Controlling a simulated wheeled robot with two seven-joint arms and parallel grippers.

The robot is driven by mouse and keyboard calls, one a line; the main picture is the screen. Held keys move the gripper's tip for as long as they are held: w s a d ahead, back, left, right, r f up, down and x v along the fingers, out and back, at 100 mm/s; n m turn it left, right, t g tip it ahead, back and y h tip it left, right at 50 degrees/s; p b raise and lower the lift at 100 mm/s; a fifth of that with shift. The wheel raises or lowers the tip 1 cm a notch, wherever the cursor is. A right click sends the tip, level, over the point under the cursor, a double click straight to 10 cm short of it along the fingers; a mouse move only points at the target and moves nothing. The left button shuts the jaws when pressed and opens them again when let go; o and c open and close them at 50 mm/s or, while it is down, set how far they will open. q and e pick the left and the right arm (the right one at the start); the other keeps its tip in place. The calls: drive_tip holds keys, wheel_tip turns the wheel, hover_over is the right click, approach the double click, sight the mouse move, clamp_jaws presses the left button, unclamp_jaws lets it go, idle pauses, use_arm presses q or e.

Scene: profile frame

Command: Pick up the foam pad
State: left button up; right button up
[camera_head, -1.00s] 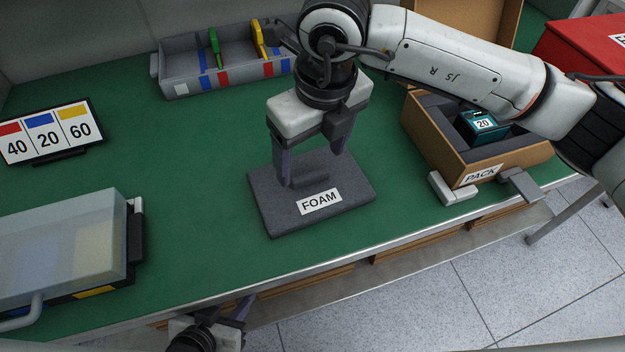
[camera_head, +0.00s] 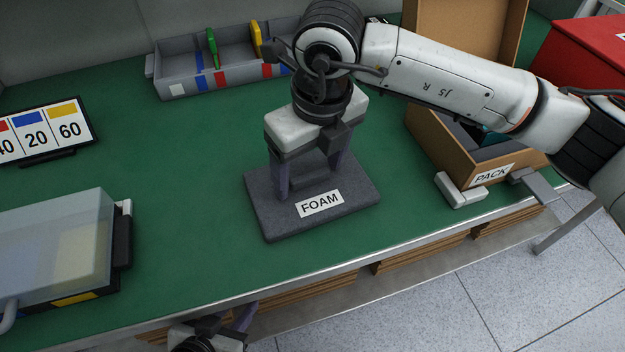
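The foam pad (camera_head: 351,190) is a dark grey flat slab with a white FOAM label, lying on the green bench top near its front edge. My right gripper (camera_head: 310,178) points down over the pad's back part. Its two purple-grey fingers are apart, with their tips at or just above the pad's top. I cannot tell whether they touch it. The pad's back edge is partly hidden behind the gripper. My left gripper (camera_head: 238,322) shows only partly at the bottom edge, below the bench front, away from the pad; its opening cannot be made out.
A PACK carton (camera_head: 455,152) with a teal box (camera_head: 494,138) inside stands right of the pad. A grey divided bin (camera_head: 187,88) is at the back. A number sign (camera_head: 38,138) and a clear-lidded case (camera_head: 62,245) stand left. Green bench lies clear between case and pad.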

sight(310, 175)
drive_tip(key=c, duration=1)
drive_tip(key=shift+r, duration=0.15)
drive_tip(key=shift+r+p, duration=0.8)
drive_tip(key=shift+r, duration=1.05)
